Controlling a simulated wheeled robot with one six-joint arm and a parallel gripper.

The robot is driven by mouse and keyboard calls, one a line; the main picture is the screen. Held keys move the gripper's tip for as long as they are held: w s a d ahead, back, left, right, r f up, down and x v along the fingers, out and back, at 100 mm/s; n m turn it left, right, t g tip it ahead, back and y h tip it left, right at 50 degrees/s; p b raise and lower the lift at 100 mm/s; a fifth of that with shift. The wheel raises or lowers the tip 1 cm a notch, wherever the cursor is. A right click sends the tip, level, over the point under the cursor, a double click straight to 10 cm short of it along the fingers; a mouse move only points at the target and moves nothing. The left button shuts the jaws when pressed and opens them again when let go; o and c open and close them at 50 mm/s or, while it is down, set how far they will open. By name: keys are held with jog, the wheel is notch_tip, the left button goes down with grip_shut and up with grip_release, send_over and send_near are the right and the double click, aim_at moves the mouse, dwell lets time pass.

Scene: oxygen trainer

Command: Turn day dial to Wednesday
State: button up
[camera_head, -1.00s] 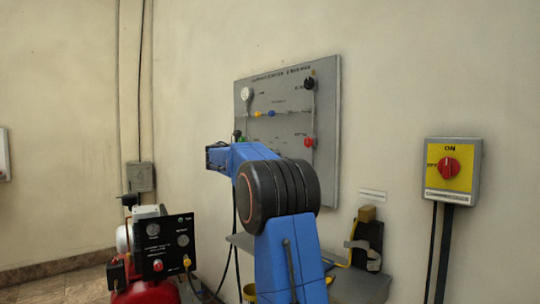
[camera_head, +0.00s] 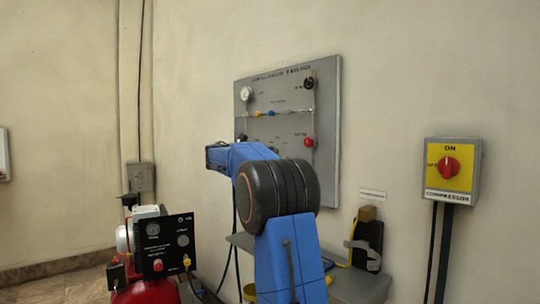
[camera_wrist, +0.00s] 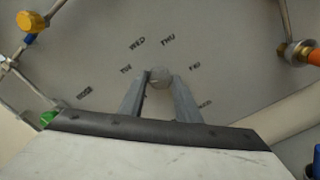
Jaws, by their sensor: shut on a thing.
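The day dial (camera_wrist: 160,77) is a small round grey knob on the grey panel in the wrist view. Day labels ring it: WED (camera_wrist: 137,43) at the upper left, THU (camera_wrist: 167,40) just right of top, TUE (camera_wrist: 125,68) at the left and FRI (camera_wrist: 194,66) at the right. My gripper (camera_wrist: 160,80) is shut on the dial, a finger on each side. I cannot make out a pointer mark on the dial. In the head view my arm hides the dial and gripper; the upper panel (camera_head: 285,98) shows behind.
A yellow knob (camera_wrist: 33,21) and pipes lie at the upper left of the wrist view, and a brass fitting (camera_wrist: 297,53) at the right. In the head view, a compressor switch box (camera_head: 452,172) is on the right wall and a red compressor (camera_head: 146,292) stands at lower left.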

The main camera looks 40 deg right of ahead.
jog(key=m, duration=1.2)
jog(key=shift+f+m, duration=0.1)
jog(key=shift+m, duration=0.2)
dwell(0.4)
jog(key=o, duration=1.1)
jog(key=shift+c, duration=0.2)
jog(key=shift+a, duration=0.1)
jog(key=a, duration=1.7)
jog(key=shift+a, duration=0.15)
